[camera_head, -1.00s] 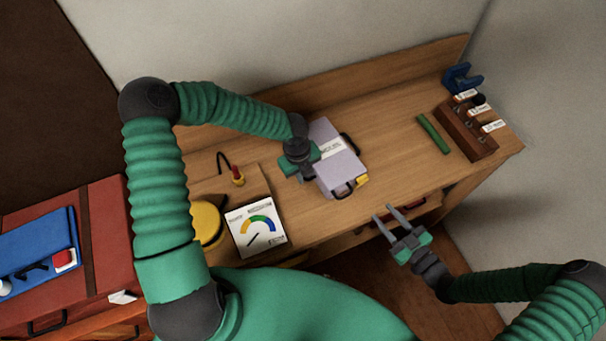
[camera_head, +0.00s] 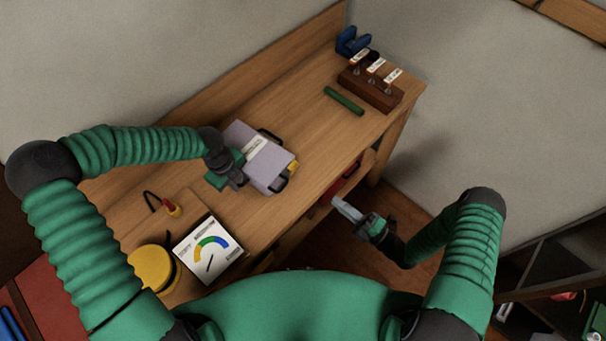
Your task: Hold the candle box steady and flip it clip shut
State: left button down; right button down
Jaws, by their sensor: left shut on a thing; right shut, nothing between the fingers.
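The pale lilac candle box (camera_head: 253,168) lies on the wooden workbench, with a white label on top and dark handles at its far and near right sides. A yellow clip (camera_head: 293,167) shows at its right edge; I cannot tell whether it is open or shut. My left gripper (camera_head: 237,172) is shut on the left edge of the candle box, and its fingertips are partly hidden. My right gripper (camera_head: 342,204) is shut and empty, off the front edge of the bench, to the right of and apart from the box.
A green rod (camera_head: 344,101) and a brown rack (camera_head: 371,91) with labelled items lie at the bench's far right, by a blue holder (camera_head: 352,41). A gauge card (camera_head: 208,250), a yellow round thing (camera_head: 150,268) and a red-tipped tool (camera_head: 172,208) sit at the left.

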aim_at(295, 169)
pick_arm(q)
jog(key=shift+s+f, duration=0.1)
pick_arm(e)
jog(key=shift+s+n, duration=0.15)
jog(key=shift+n, duration=0.15)
jog(key=x, duration=1.4)
jog(key=shift+r, duration=0.15)
jog(key=shift+d, duration=0.1)
